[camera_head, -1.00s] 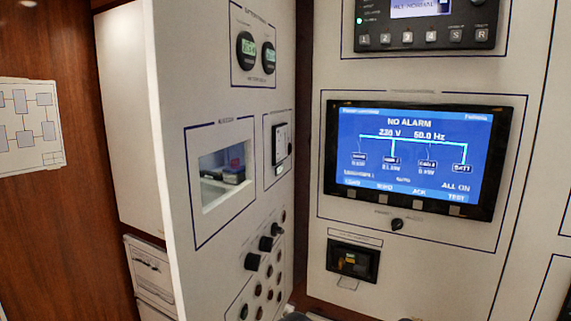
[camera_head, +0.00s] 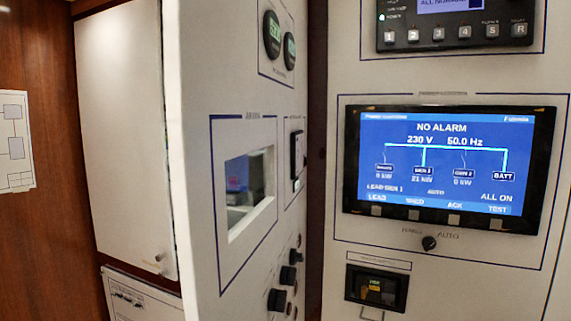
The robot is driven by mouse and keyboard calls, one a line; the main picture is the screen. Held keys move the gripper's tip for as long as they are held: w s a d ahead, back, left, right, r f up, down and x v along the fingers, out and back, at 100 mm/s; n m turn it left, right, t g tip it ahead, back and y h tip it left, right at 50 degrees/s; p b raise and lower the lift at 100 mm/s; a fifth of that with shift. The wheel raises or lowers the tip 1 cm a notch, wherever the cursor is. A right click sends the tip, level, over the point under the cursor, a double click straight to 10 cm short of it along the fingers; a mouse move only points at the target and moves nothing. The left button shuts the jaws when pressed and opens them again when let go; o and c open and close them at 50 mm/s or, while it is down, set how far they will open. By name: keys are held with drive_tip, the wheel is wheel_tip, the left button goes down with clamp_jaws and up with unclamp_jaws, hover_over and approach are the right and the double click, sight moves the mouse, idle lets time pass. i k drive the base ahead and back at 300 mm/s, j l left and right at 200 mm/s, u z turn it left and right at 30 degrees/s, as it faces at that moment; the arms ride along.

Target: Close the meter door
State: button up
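The white panel that bears the meters (camera_head: 200,200), which looks like the meter door, stands swung out at an angle to the screen panel. Its thick free edge is towards me on the left, and its far side meets the dark gap beside the screen panel. It carries two round gauges (camera_head: 281,40), a framed window (camera_head: 250,190), a small dark meter (camera_head: 297,158) and several black knobs (camera_head: 284,280). I cannot see a handle on it. My gripper is not in view.
Left of the door's edge is a white cabinet face (camera_head: 125,140) with a small knob, above a labelled panel (camera_head: 140,297). A blue screen (camera_head: 440,165) sits on the right panel (camera_head: 338,220). A wooden wall (camera_head: 45,240) bears a chart (camera_head: 15,140) at far left.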

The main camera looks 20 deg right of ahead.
sight(236, 75)
drive_tip(key=k+z, duration=0.1)
drive_tip(key=k, duration=0.45)
drive_tip(key=k+l+z, duration=0.15)
drive_tip(key=k, duration=0.45)
